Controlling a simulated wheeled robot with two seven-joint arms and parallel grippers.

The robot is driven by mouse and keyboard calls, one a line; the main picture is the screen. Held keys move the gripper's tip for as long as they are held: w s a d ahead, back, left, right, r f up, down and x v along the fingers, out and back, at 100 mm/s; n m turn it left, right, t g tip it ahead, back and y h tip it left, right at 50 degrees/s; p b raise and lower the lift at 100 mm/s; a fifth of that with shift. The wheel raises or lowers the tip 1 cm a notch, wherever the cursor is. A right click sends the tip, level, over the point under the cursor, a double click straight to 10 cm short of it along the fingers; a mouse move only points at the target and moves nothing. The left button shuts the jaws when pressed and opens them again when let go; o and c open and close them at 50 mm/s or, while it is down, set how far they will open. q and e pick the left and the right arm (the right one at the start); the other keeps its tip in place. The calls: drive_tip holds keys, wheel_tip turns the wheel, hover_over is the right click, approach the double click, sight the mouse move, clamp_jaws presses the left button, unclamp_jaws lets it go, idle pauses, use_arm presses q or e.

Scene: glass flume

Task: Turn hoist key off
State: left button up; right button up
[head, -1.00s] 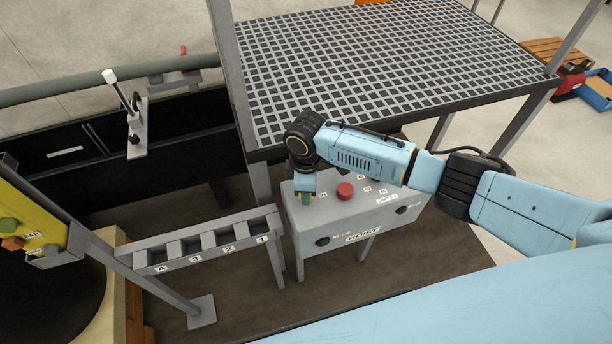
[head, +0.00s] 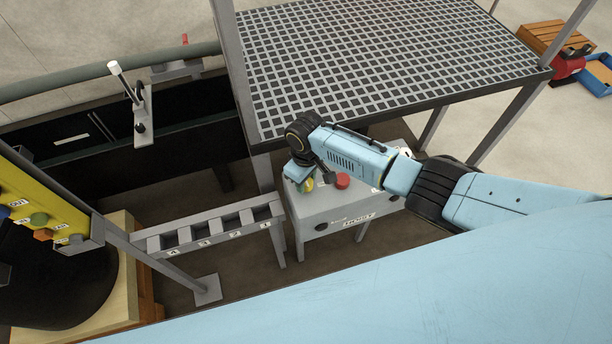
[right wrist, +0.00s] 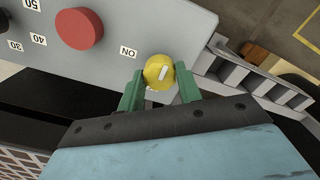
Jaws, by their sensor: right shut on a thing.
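The grey hoist box (head: 335,211), with a HOIST label on its front, stands below the grating platform. On its top is a round yellow key knob (right wrist: 158,72) with a white line. An ON label (right wrist: 128,52) is beside it, and the line does not point straight at that label. My right gripper (head: 303,186) reaches down to the knob from above. Its green fingers (right wrist: 160,88) are on either side of the knob, shut on it. In the head view the gripper partly hides the knob (head: 309,185). My left gripper is not in view.
A red button (head: 342,181) sits close to the knob on the box; it also shows in the right wrist view (right wrist: 78,28). A slotted grey rack (head: 210,232) stands just left of the box. The grating platform (head: 380,65) overhangs behind my right arm.

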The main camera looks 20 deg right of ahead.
drive_tip(key=shift+r, duration=0.1)
idle(0.3)
drive_tip(key=o, duration=1)
wheel_tip(320, 180, up, 13)
drive_tip(key=shift+r+p, duration=0.2)
drive_tip(key=shift+p, duration=0.45)
